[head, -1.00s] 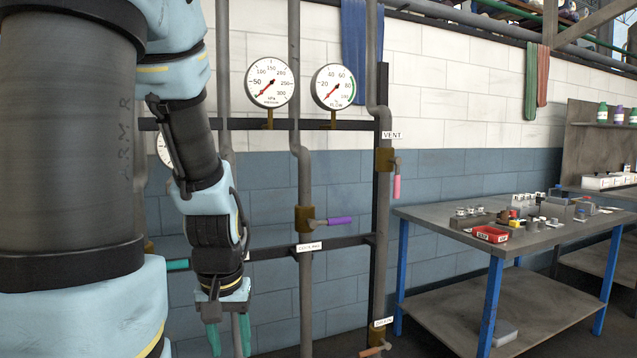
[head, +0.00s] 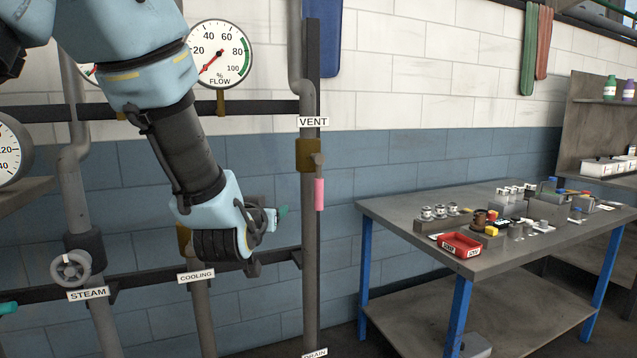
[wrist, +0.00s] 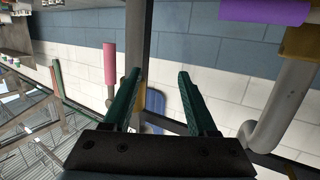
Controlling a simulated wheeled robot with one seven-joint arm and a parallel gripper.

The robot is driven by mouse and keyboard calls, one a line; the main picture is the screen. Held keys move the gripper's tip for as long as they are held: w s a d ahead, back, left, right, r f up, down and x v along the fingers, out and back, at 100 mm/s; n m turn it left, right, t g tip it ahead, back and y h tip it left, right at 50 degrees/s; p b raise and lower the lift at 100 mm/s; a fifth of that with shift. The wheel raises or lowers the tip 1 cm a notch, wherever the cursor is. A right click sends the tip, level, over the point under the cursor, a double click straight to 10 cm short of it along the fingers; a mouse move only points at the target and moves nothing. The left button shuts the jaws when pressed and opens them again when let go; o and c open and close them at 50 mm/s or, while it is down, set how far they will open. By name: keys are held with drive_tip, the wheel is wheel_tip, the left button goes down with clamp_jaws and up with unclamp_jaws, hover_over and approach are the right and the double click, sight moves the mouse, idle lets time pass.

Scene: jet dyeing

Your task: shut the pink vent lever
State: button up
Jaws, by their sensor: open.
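The pink vent lever (head: 319,194) hangs straight down, along the pipe, from a brass valve (head: 308,155) under the VENT label (head: 313,122). My gripper (head: 280,214) is just left of the vent pipe in the head view, a little lower than the lever's grip, pointing right. In the wrist view my gripper (wrist: 160,76) is open, its two teal fingers apart with nothing held between them. The pink lever (wrist: 109,63) is there to the left of the left finger, outside the jaws. Part of the brass valve is hidden behind that finger.
The purple cooling handle (wrist: 262,10) is at the top right of the wrist view. A STEAM handwheel (head: 70,269) is at the lower left. A table (head: 400,240) with a red tray (head: 460,245) stands at the right.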

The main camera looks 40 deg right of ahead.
sight(318, 185)
drive_tip(key=s+d+r+m+h, duration=0.1)
drive_tip(key=s+d+r+h, duration=0.2)
drive_tip(key=s+d, duration=0.3)
drive_tip(key=p+x, duration=0.4)
drive_tip(key=x, duration=0.6)
drive_tip(key=shift+w+d, duration=0.15)
drive_tip(key=shift+w, duration=0.1)
drive_tip(key=shift+f, duration=0.1)
clamp_jaws()
idle(0.6)
